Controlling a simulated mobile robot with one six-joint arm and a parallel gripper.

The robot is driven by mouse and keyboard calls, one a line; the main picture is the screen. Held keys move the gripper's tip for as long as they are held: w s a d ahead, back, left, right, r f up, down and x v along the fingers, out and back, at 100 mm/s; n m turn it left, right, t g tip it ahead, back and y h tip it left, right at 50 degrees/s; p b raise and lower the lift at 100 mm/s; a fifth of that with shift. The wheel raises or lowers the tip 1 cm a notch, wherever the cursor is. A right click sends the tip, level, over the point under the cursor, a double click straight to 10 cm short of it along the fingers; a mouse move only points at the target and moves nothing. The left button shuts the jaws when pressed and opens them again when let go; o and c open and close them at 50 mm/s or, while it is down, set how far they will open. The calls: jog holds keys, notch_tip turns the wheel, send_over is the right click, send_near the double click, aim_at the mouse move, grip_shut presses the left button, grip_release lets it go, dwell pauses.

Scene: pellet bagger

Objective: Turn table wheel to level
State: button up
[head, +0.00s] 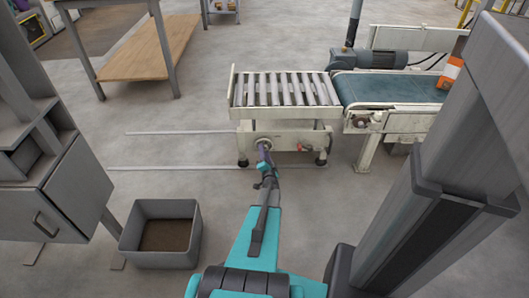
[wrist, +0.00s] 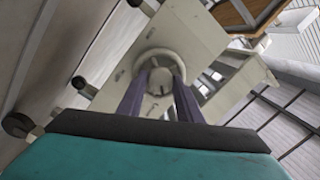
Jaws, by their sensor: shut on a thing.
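The roller table (head: 284,92) stands at the end of the belt conveyor, with a row of rollers on top. Its wheel (head: 263,143) is on the front panel, at the left. The wheel also shows in the wrist view (wrist: 160,60), as a pale round ring with a hub. My gripper (head: 264,152) reaches the wheel from the front. In the wrist view its two purple fingers (wrist: 160,92) are shut on the wheel, at its lower part. The fingertips are partly hidden against the wheel.
A grey bin (head: 160,234) stands on the floor at lower left. A grey cabinet (head: 75,195) is at left.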

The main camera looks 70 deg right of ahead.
jog(key=shift+s+d+r+m, duration=0.1)
jog(key=shift+s+d+m, duration=0.1)
jog(key=shift+m, duration=0.5)
jog(key=o, duration=1)
jog(key=shift+o, duration=0.2)
jog(key=shift+a, duration=0.15)
jog(key=shift+w, duration=0.1)
jog(key=shift+a, duration=0.15)
jog(key=p+v, duration=0.2)
jog(key=v, duration=1.1)
jog(key=shift+s+a+f, duration=0.2)
jog(key=shift+f, duration=0.05)
jog(key=shift+p, duration=0.3)
